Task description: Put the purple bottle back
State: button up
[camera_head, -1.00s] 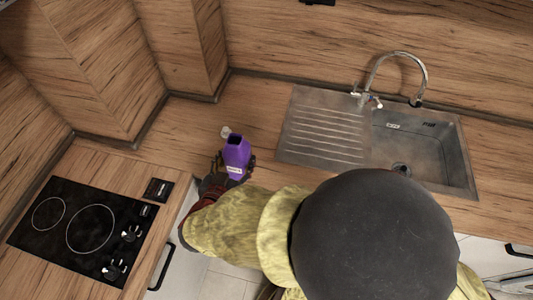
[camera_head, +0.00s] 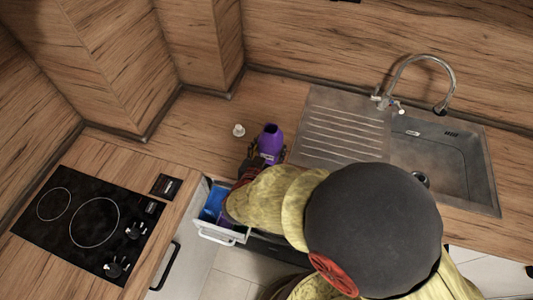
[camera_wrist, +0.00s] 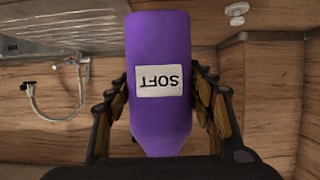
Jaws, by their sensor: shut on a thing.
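The purple bottle (camera_head: 270,144) is upright over the counter, left of the sink's drainboard, and its top looks dark and uncapped. In the wrist view the bottle (camera_wrist: 158,45) fills the middle, with a white label reading "SOFT" upside down. My gripper (camera_head: 262,160) is shut on it; in the wrist view, one finger of my gripper (camera_wrist: 160,105) presses each side of the bottle. I cannot tell whether its base touches the counter. A small white cap-like piece (camera_head: 239,130) sits on the counter left of the bottle; a similar piece shows in the wrist view (camera_wrist: 236,10).
An open drawer (camera_head: 218,233) with something blue inside (camera_head: 213,203) lies below my arm. The black hob (camera_head: 75,222) is at left. The metal sink (camera_head: 440,165) with its tap (camera_head: 425,62) is at right. Counter behind the bottle is clear up to the wooden wall.

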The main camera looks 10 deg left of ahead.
jog(key=w+f, duration=0.1)
jog(key=w+a+f, duration=0.1)
jog(key=w+f+b, duration=0.1)
jog(key=f, duration=0.1)
jog(key=shift+a, duration=0.4)
jog(key=shift+w+a+f+b, duration=0.1)
jog(key=shift+f+b, duration=0.35)
jog(key=shift+f, duration=1.25)
jog(key=shift+f, duration=0.15)
jog(key=o, duration=1.7)
jog(key=shift+c, duration=0.2)
jog(key=shift+o, duration=0.3)
jog(key=p+v, duration=0.2)
jog(key=v, duration=1)
